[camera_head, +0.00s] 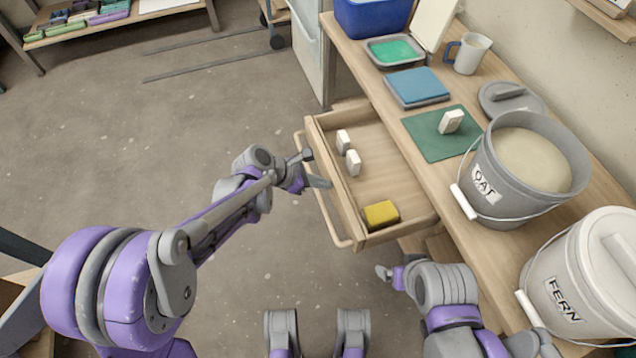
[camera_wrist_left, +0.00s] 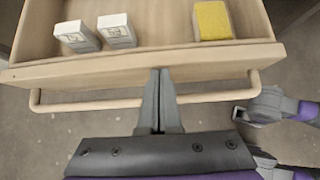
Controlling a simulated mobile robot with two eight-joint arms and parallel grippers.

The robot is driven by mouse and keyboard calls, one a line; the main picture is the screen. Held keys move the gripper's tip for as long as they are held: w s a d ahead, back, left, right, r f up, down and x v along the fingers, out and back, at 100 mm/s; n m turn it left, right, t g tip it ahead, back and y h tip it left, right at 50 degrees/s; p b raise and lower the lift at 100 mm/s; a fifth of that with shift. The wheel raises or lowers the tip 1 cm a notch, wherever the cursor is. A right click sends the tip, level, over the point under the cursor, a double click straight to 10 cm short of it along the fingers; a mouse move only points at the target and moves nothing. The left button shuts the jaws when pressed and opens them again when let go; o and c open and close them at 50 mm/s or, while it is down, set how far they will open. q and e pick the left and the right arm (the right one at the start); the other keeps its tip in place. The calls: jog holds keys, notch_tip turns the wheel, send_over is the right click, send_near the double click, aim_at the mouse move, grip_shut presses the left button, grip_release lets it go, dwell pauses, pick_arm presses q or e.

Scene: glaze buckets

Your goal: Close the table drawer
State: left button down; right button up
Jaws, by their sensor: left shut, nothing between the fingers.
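The wooden table drawer (camera_head: 375,165) stands pulled out from the table, its bar handle (camera_head: 325,205) along its front. It holds two white blocks (camera_head: 343,141) and a yellow sponge (camera_head: 380,214). My left gripper (camera_head: 318,182) is shut and empty at the drawer front. In the left wrist view its fingertips (camera_wrist_left: 160,78) reach over the handle (camera_wrist_left: 100,105) to the front panel (camera_wrist_left: 215,68); I cannot tell whether they touch it. My right gripper (camera_head: 384,272) is near the drawer's near corner, its fingers too unclear to judge.
On the table (camera_head: 440,182) stand a grey bucket (camera_head: 500,185), a white bucket (camera_head: 565,270), a mug (camera_head: 468,54), a blue block (camera_head: 417,86) and a green mat (camera_head: 422,139) with a white block. The floor (camera_head: 230,130) left of the drawer is clear.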

pick_arm(q)
jog(key=shift+d, duration=0.1)
jog(key=w+d, duration=0.2)
jog(key=d, duration=0.4)
jog(key=w+d, duration=0.2)
jog(key=d, duration=0.4)
jog(key=w+d, duration=0.2)
jog(key=d, duration=0.4)
jog(key=shift+d, duration=0.2)
